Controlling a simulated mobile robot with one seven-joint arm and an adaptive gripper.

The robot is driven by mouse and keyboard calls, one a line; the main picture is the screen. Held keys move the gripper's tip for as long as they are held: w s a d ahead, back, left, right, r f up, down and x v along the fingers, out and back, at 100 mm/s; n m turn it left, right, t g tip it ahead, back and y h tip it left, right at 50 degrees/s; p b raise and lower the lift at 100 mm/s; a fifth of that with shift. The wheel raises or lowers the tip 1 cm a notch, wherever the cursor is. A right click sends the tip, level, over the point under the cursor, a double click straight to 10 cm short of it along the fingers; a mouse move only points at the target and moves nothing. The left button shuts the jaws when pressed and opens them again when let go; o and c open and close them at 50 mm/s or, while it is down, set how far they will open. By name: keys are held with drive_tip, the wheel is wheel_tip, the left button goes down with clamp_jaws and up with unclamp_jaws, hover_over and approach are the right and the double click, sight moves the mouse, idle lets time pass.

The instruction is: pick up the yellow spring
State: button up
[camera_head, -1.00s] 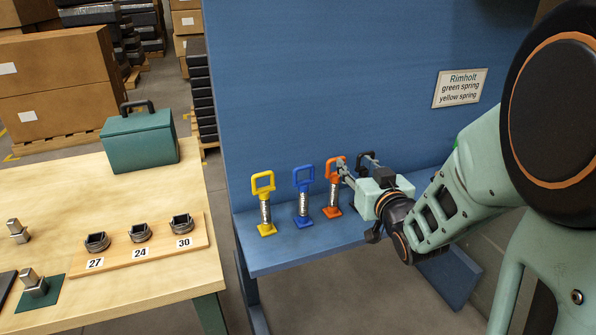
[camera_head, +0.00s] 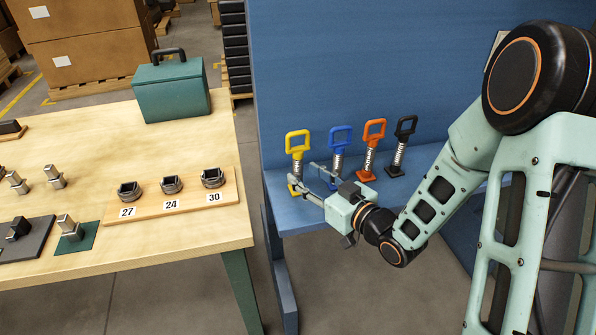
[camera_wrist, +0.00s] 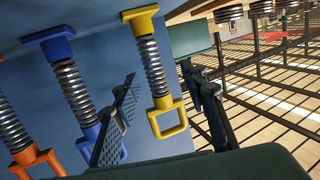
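The yellow spring (camera_head: 297,164) stands upright at the left end of a row on the blue shelf, with a loop handle on top and a foot below. My gripper (camera_head: 304,174) is at its front right, with fingers apart. In the wrist view, where the scene looks upside down, the yellow spring (camera_wrist: 151,66) shows between the two spread fingers of my gripper (camera_wrist: 160,75). No finger clearly touches it. The fingers partly cover its foot in the head view.
A blue spring (camera_head: 338,160) stands close beside, behind one finger. An orange spring (camera_head: 369,158) and a black spring (camera_head: 400,152) stand farther right. A blue back panel (camera_head: 360,70) rises behind. A wooden table (camera_head: 170,240) with a green toolbox (camera_head: 172,92) is to the left.

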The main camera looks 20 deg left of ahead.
sight(301, 171)
drive_tip(key=x, duration=0.5)
drive_tip(key=shift+w+d+f, duration=0.25)
drive_tip(key=shift+w, duration=0.05)
drive_tip(key=shift+c, duration=0.7)
clamp_jaws()
